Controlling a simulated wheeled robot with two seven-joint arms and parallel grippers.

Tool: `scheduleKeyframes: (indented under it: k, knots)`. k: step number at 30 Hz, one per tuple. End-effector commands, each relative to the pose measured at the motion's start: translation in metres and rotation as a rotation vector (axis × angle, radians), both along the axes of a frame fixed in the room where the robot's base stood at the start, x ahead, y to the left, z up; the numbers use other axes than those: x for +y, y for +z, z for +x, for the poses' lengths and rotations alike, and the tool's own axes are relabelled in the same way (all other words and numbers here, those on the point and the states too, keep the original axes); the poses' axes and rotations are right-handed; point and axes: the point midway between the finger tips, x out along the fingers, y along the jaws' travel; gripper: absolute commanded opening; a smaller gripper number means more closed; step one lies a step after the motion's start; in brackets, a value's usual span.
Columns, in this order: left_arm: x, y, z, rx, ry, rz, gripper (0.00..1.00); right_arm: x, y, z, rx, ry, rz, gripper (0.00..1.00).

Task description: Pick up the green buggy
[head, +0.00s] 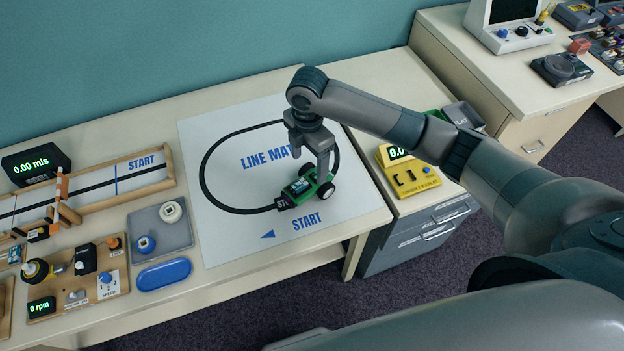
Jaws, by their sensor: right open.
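The green buggy (295,192) stands on the white line mat (230,231), on the lower right part of the black loop near the START print. It has dark wheels with pale hubs and a dark front end at its left. My right gripper (322,172) points down at the buggy, with its fingers at the buggy's right rear part. The gripper is open; I cannot tell whether a finger touches the buggy. The fingers hide a little of the buggy's upper right side. My left gripper is not in view.
Left of the mat are a grey tray (147,222) with two knobbed pieces, a blue dish (163,274), and a wooden-railed track (133,171). A yellow scale (412,180) stands to the right. The mat's left part is clear.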

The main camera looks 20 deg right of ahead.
Motion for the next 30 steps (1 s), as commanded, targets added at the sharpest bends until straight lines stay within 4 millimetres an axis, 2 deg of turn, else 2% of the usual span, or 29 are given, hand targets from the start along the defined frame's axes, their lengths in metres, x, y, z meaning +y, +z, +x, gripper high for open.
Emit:
scheduleKeyframes:
  k: [4, 9, 13, 23, 30]
  knots:
    - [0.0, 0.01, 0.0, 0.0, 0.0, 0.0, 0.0, 0.0, -0.025, -0.001, 0.004, -0.001, -0.001, 0.7]
    - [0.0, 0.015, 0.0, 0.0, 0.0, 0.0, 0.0, 0.001, -0.045, 0.0, 0.001, -0.001, 0.0, 0.7]
    - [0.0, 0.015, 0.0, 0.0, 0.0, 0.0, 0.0, 0.001, -0.051, 0.0, 0.0, 0.001, 0.0, 0.7]
    - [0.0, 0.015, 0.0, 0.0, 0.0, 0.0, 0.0, 0.001, -0.052, 0.0, 0.0, 0.0, 0.0, 0.7]
    - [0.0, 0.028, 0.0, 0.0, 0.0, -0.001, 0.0, 0.007, -0.066, 0.001, 0.002, -0.001, 0.0, 0.7]
